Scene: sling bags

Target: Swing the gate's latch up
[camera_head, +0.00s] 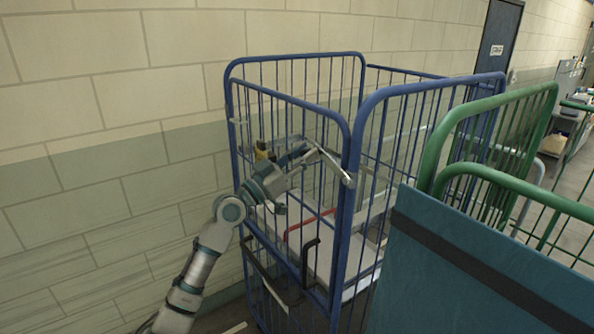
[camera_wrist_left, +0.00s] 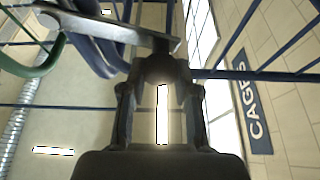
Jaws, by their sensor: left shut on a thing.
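The latch (camera_head: 335,166) is a pale grey bar at the top corner post of the blue cage's gate (camera_head: 290,98). It slants up and left from its round pivot end at the post. My left gripper (camera_head: 309,154) is at the latch's upper left end and shut on it. In the left wrist view, the latch (camera_wrist_left: 105,28) crosses the top of the picture as a flat metal bar, just beyond the fingertips of my left gripper (camera_wrist_left: 165,62). The fingers partly hide the gripped end. My right gripper is in neither view.
Inside the blue cage are a white shelf (camera_head: 335,255) and a red handle-like loop (camera_head: 308,225). A green cage (camera_head: 495,105) and a teal panel (camera_head: 480,270) stand close on the right. A block wall (camera_head: 110,120) runs behind my left arm.

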